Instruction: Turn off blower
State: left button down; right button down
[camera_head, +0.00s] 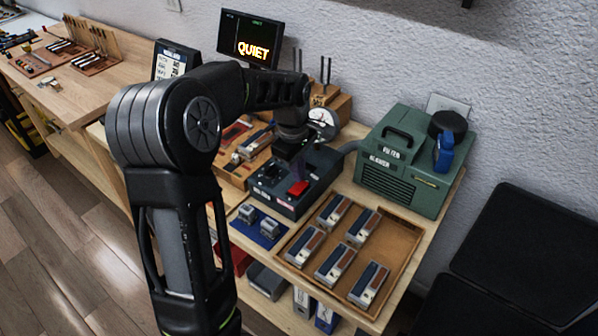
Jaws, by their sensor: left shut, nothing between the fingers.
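The green blower box (400,170), labelled FILTER and BLOWER, stands at the right of the bench. My left arm reaches in across the picture, and my left gripper (298,158) points down above the back of the control box, near the red switch. It is shut and holds nothing. I cannot tell whether its tips touch the box. My right gripper is not in view.
A monitor (250,38) at the back reads QUIET. A wooden tray (400,238) with several blue and brown blocks lies in front of the blower. A dial gauge (322,122) stands behind the gripper. A blue mat (254,231) holds small metal parts.

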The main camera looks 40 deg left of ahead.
pick_arm(q)
jog(key=shift+w+f, duration=0.1)
jog(key=shift+f, duration=0.65)
jog(key=shift+w+f, duration=0.1)
jog(key=shift+f, duration=0.3)
jog(key=shift+r, duration=0.2)
jog(key=shift+s, duration=0.2)
